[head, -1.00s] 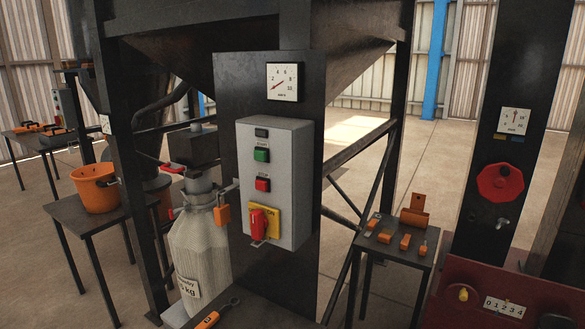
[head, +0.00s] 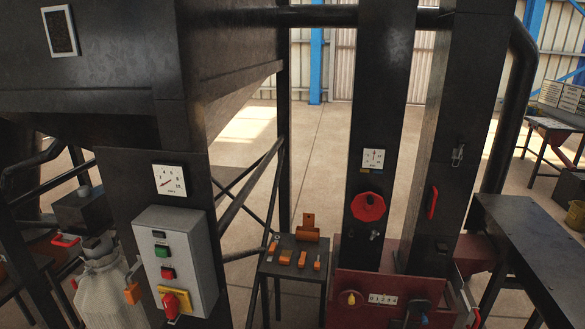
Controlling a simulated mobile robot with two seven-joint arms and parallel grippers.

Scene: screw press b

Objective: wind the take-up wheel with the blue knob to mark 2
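A dark hand wheel (head: 416,311) sits low on the front of the red machine base (head: 345,283). It looks dark blue, and a small bluish knob seems to be at its lower right, though this is too small to be sure. Left of it is a white scale plate (head: 383,300) with the marks 0 to 4. I cannot make out a pointer on it. A yellow knob (head: 351,298) is left of the plate. A red wheel (head: 369,207) is on the dark column above, below a small white dial (head: 374,159). Neither of my grippers is in view.
A grey control box (head: 178,262) with buttons and a red-yellow switch stands at left on a dark panel. A small table (head: 281,267) with orange tools is left of the base. A dark bench (head: 530,245) is at right. Open floor lies behind.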

